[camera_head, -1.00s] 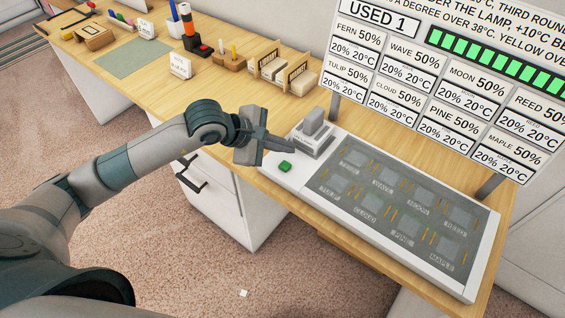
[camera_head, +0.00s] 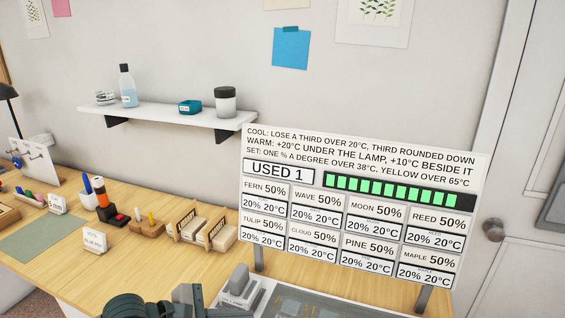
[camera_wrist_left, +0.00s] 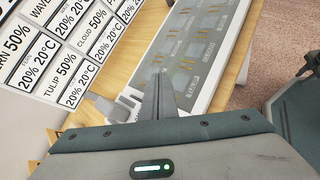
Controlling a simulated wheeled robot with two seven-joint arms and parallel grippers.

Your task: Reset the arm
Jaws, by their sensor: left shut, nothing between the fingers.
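My left arm shows only at the bottom edge of the head view, where its gripper (camera_head: 190,298) is cut off just left of a grey block device (camera_head: 238,290). In the left wrist view the gripper's two dark fingers (camera_wrist_left: 158,97) are together with nothing between them. They point over the desk by the flat panel (camera_wrist_left: 234,60) with its grid of dark squares. The panel's top edge also shows in the head view (camera_head: 310,304).
A display board (camera_head: 362,215) on two posts stands behind the panel, reading "USED 1". Wooden holders (camera_head: 204,232), a pen block (camera_head: 147,227) and a green mat (camera_head: 38,238) lie left. A wall shelf (camera_head: 165,115) holds a bottle (camera_head: 127,87) and jars.

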